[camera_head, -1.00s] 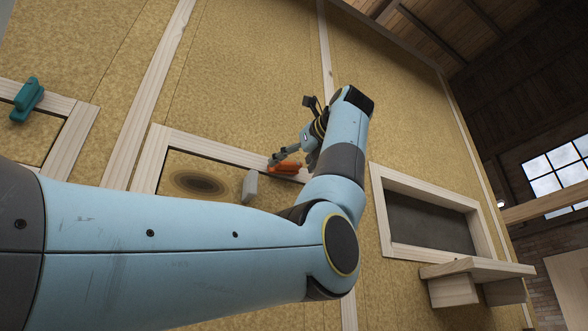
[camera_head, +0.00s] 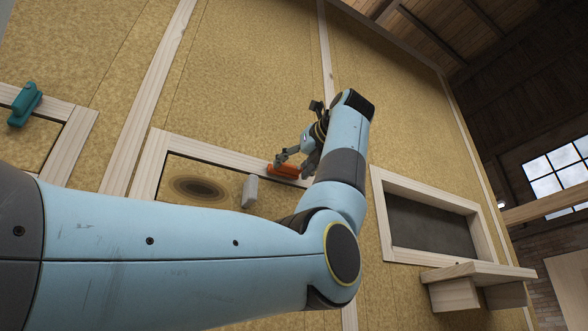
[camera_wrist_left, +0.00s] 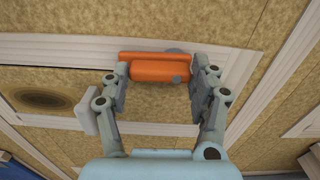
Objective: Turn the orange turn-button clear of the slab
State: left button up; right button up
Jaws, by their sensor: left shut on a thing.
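The orange turn-button (camera_head: 284,171) is at the upper frame rail of the slab. Its long side runs roughly along the rail in both views. It also shows in the left wrist view (camera_wrist_left: 158,70), between the two fingers. The slab (camera_head: 218,177) is a tan panel with a dark knot, set inside a pale wooden frame (camera_head: 205,148). A light grey block (camera_head: 250,190) sticks out from the slab. My right gripper is not in view.
A teal turn-button (camera_head: 24,104) sits on another frame at the far left. A framed dark recess (camera_head: 430,225) with a wooden shelf (camera_head: 480,271) below is at the right. My left arm covers much of the lower picture.

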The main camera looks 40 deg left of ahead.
pick_arm(q)
jog(key=shift+r+m, duration=0.1)
jog(key=shift+m, duration=0.3)
jog(key=o, duration=1.2)
jog(key=v, duration=1.2)
